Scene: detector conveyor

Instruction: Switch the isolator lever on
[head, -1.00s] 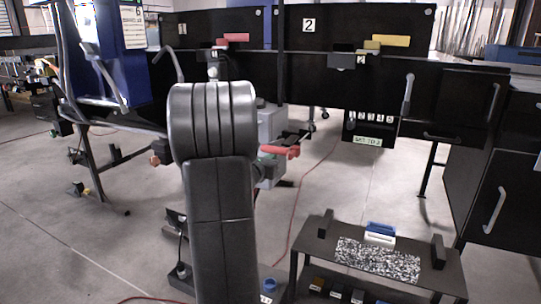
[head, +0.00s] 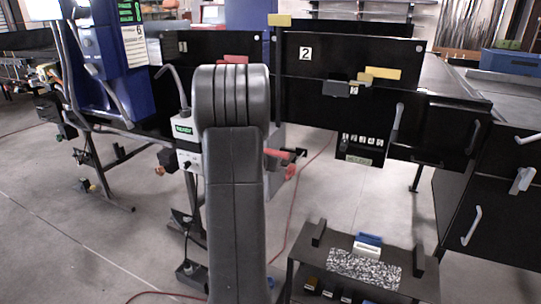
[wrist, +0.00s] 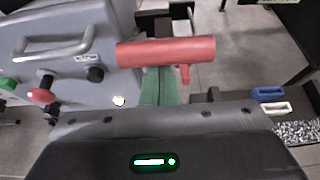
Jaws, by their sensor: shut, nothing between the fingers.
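The lever with a red cylindrical grip (wrist: 165,52) lies across the upper middle of the wrist view, level, with a green part (wrist: 158,88) under it. It sits beside a grey box (wrist: 60,60) with a grey bar handle. In the head view the red grip (head: 278,153) shows just right of my arm, partly hidden by it. My gripper's dark body (wrist: 155,145) fills the bottom of the wrist view, behind and below the grip; it is shut and empty. The fingertips are hidden, so contact with the lever cannot be told.
A red knob (wrist: 41,96) and a green knob (wrist: 8,84) stick out from the box's left. A low black bench (head: 308,262) with a blue-and-white block (head: 367,245) stands at the front right. Black cabinets (head: 490,190) line the right; a red cable crosses the floor.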

